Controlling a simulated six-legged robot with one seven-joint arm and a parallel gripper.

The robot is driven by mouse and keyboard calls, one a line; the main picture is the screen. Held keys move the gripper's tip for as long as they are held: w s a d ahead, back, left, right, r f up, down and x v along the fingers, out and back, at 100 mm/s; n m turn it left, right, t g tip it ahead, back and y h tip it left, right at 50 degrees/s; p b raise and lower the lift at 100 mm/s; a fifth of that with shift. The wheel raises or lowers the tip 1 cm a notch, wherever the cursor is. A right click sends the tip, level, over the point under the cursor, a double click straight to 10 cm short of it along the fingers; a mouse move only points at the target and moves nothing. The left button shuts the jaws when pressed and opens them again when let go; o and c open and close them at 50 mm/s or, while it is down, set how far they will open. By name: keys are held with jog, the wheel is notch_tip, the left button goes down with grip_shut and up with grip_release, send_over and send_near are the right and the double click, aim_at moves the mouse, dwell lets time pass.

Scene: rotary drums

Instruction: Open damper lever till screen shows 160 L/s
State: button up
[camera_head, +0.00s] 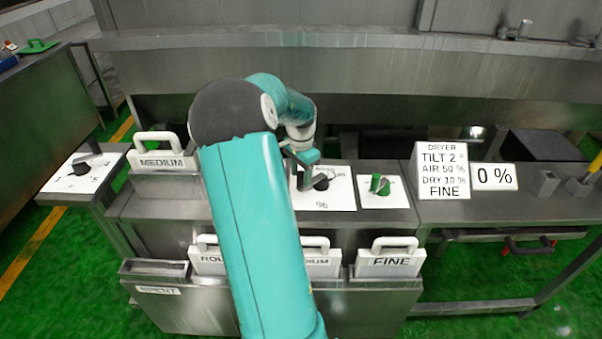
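A small white screen (494,176) at the right reads "0 %". A larger white sign (442,171) beside it reads "DRYER, TILT 2°, AIR 50 %, DRY 10 %, FINE". No L/s reading shows. A black knob (321,182) sits on a white dial plate (335,200) marked "%". I cannot tell which control is the damper lever. My gripper (303,168) is over the left part of this plate, close beside the black knob. Contact between them is unclear. The gripper's fingers are small and partly hidden, so their opening is unclear.
A green knob (380,184) is right of the dial. Another black control (82,168) sits on a plate at the left. Handled bins labelled MEDIUM (163,162) and FINE (389,262) stand near the bench, with a SPENT tray (158,290) low at left. Steel machinery spans the back.

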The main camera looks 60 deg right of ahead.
notch_tip(320, 180, up, 14)
dwell(0.6)
jog(key=shift+f, duration=0.1)
jog(key=w+a+r+n+t, duration=0.1)
jog(key=w+a+r+n, duration=0.2)
jog(key=a, duration=0.6)
jog(key=w+a+r+n+t, duration=0.15)
jog(key=a+n, duration=0.25)
jog(key=a, duration=0.5)
jog(key=w+a+r+n+t, duration=0.15)
jog(key=w+a+n, duration=0.25)
jog(key=a, duration=0.5)
jog(key=s+a+n, duration=0.3)
jog(key=a+n, duration=0.1)
jog(key=a, duration=0.3)
jog(key=s+a+f+n+t, duration=0.1)
jog(key=a+n, duration=0.3)
jog(key=a, duration=0.4)
jog(key=s+a+n, duration=0.3)
jog(key=s+a, duration=0.1)
jog(key=a, duration=0.4)
jog(key=shift+s+f+n+t, duration=0.3)
jog(key=shift+f+n, duration=0.05)
jog(key=shift+n, duration=0.05)
